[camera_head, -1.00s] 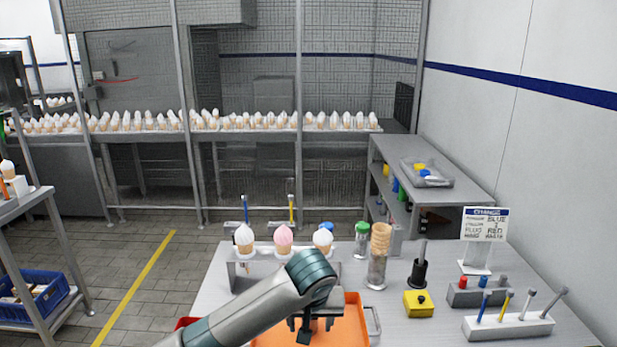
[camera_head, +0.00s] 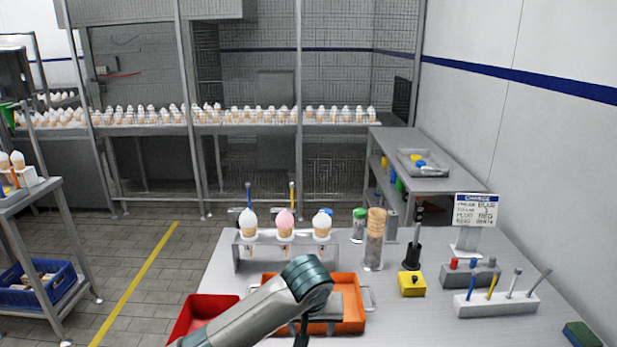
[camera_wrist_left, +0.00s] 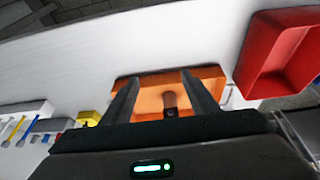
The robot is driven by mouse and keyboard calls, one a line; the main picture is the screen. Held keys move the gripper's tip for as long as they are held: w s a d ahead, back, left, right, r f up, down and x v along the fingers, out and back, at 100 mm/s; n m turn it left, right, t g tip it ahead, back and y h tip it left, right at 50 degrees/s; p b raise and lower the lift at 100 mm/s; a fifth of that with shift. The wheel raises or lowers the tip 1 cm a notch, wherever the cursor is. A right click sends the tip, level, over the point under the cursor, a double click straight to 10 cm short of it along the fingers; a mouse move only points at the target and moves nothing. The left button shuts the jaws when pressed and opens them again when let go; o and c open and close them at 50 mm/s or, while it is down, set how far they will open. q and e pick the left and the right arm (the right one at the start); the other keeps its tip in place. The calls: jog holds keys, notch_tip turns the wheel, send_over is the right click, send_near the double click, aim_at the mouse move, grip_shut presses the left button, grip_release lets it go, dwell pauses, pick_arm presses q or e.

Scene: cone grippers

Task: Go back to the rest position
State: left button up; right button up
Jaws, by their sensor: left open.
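My left arm comes in from the lower left in the head view, its gripper (camera_head: 303,335) low at the bottom edge, by the near side of the orange tray (camera_head: 270,287). In the left wrist view the two dark fingers of the left gripper (camera_wrist_left: 163,92) stand wide apart. Nothing is held between them. The orange tray (camera_wrist_left: 150,80) lies beyond the fingers, with a brown, dark-ended piece (camera_wrist_left: 171,100) seen in the gap. The arm hides part of the tray in the head view. My right gripper is not in view.
A red tray (camera_head: 200,318) stands left of the orange one. A stand (camera_head: 300,240) holding three topped cones is behind it. A clear holder of stacked cones (camera_head: 375,245), yellow box (camera_head: 411,284), white tool block (camera_head: 497,303) and sign (camera_head: 476,211) are to the right.

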pick_arm(q)
jog(key=s+a+f+m+h, duration=0.1)
jog(key=s+a+f+h, duration=0.25)
jog(key=s+f, duration=1.1)
jog(key=s+a+f+y, duration=0.2)
jog(key=s+a, duration=0.8)
jog(key=s, duration=0.2)
jog(key=s+a+f+y, duration=0.2)
jog(key=s+a, duration=0.8)
jog(key=s, duration=0.2)
notch_tip(320, 180, down, 28)
jog(key=m+g, duration=0.1)
jog(key=g, duration=0.1)
jog(key=s+a+f+g, duration=0.1)
jog(key=s+a+f, duration=0.1)
jog(key=s+f, duration=1.5)
jog(key=shift+s+a+f, duration=0.15)
jog(key=shift+s+f, duration=0.05)
jog(key=shift+f, duration=0.05)
